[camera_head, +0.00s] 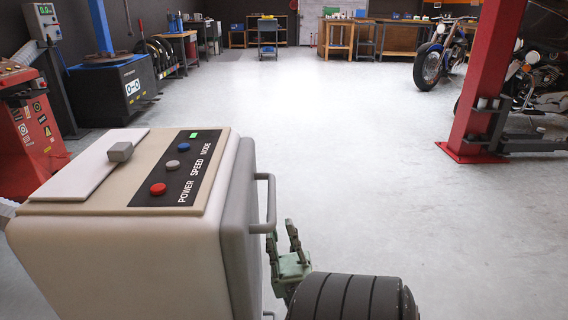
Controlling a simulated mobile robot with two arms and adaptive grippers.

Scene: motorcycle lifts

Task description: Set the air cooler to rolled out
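The air cooler (130,255) is a large beige and grey box in the left foreground, standing upright. Its top has a dark panel with red, grey and blue buttons, a lit green square, and a pale lid with a grey knob. A grey bar handle (271,200) sticks out from its right side. My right gripper (283,235), pale green, is beside the handle's lower end. Its two fingers point up and stand apart, with nothing seen between them. Whether a finger touches the handle I cannot tell. The cooler's base is out of frame. My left gripper is not in view.
The pale floor ahead and to the right is wide and clear. A red lift post (480,90) stands at the right, near motorcycles (437,60). Red equipment (28,135) and a dark machine (105,90) stand at the left. Workbenches (390,38) line the back.

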